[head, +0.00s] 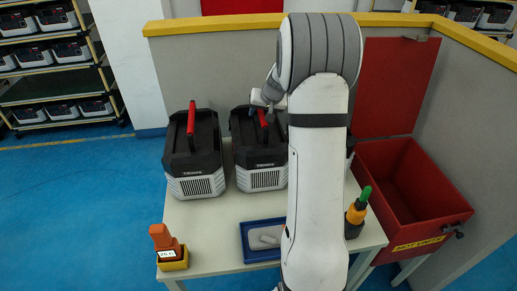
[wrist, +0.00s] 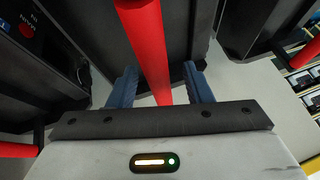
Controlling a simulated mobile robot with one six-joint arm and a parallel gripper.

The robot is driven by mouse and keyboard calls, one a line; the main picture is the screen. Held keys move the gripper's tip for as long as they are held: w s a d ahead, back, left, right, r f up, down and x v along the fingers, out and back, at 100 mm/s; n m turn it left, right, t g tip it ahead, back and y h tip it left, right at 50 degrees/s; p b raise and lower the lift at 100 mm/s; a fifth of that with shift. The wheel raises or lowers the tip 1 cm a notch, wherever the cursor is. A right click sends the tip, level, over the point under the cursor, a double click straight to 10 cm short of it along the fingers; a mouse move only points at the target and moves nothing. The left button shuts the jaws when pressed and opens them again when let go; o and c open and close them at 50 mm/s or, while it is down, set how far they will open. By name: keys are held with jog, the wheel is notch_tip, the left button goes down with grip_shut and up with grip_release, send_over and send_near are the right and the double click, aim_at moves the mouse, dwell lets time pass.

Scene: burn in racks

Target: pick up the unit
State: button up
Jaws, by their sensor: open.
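Two dark grey and white units with red top handles stand side by side on the white table: a left unit (head: 194,160) and a middle unit (head: 260,160). My gripper (head: 266,102) is at the top of the middle unit, partly hidden by my arm. In the wrist view my gripper (wrist: 161,88) is open, with its two blue fingers on either side of a red handle (wrist: 146,40). The handle lies between the fingers; a grip on it does not show. Dark units also flank it in the wrist view.
On the table are an orange device in a yellow holder (head: 169,251), a blue tray (head: 248,254) with a grey item, and a green-topped tool (head: 360,205). A red bin (head: 405,200) stands right of the table. Grey partition walls close the back and right.

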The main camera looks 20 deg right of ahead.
jog(key=x, duration=0.2)
jog(key=shift+w+f, duration=0.2)
jog(key=shift+f+b, duration=0.25)
jog(key=shift+b, duration=0.2)
dwell(0.5)
jog(key=shift+c, duration=0.6)
grip_shut()
dwell(0.8)
jog(key=shift+w+d+r, duration=0.1)
jog(key=shift+r, duration=0.15)
